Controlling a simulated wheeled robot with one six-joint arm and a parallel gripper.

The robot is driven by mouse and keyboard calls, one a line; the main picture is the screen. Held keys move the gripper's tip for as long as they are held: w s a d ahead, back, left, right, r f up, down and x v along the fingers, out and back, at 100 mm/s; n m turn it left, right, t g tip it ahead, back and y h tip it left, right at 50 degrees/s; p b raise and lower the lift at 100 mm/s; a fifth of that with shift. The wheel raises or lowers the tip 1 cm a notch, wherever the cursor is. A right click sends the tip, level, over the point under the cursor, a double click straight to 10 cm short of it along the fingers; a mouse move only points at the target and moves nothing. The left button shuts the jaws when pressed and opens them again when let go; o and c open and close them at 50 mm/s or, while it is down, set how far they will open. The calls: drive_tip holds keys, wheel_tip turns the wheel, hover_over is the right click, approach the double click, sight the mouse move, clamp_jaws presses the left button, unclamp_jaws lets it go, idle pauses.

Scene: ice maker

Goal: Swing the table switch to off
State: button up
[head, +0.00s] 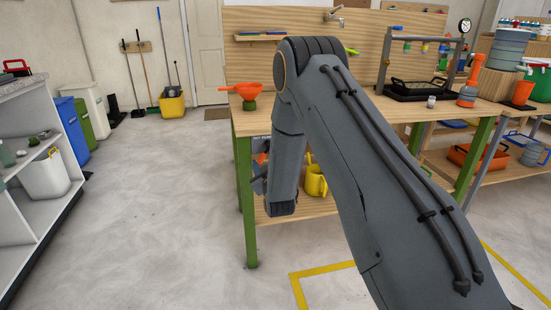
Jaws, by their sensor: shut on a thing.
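The wooden worktable (245,122) with green legs stands ahead of me. A small grey panel with lettering (261,143) shows just under its front edge, close to the left leg. Orange and dark parts show on or beside this panel, too small to make out. My arm crosses the middle of the view and its front link hangs down in front of the table, covering the panel's right side.
A yellow jug (316,181) stands on the lower shelf. The floor left of the table is clear, up to a white shelf unit (35,215).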

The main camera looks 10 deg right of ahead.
drive_tip(key=shift+d+r, duration=0.2)
drive_tip(key=shift+r, duration=0.15)
drive_tip(key=s+p, duration=0.3)
drive_tip(key=s, duration=0.4)
drive_tip(key=shift+f+p, duration=0.25)
drive_tip(key=shift+p, duration=0.05)
